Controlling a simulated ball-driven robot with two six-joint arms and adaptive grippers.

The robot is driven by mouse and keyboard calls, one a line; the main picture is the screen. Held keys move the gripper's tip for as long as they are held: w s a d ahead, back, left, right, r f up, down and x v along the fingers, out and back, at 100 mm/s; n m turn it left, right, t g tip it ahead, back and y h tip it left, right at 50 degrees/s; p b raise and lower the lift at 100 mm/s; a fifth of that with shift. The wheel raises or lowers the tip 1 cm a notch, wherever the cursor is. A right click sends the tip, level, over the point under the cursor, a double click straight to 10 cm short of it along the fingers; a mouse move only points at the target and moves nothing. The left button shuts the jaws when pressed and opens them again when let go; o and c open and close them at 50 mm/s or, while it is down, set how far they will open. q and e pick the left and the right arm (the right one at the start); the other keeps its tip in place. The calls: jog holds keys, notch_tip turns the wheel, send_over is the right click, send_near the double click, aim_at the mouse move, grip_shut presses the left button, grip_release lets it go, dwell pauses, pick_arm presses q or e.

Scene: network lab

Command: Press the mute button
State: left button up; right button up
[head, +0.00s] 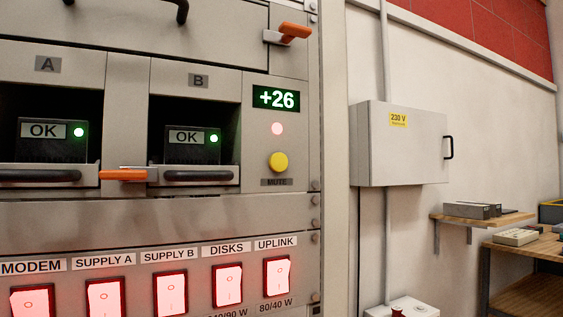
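The yellow round mute button (278,162) sits on the rack's front panel in the head view, right of bay B. The MUTE label (276,182) is just below it. A pale pink-red round lamp (277,129) is above the button, and a green display (276,98) reading +26 is above that. Nothing covers the button. Neither of my grippers shows in the head view.
Bays A (52,140) and B (193,138) show OK with green lights. An orange latch (123,175) sits between their handles; another orange lever (290,32) juts out above the display. Lit red rocker switches (227,285) line the panel below. A grey 230 V box (401,145) hangs right.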

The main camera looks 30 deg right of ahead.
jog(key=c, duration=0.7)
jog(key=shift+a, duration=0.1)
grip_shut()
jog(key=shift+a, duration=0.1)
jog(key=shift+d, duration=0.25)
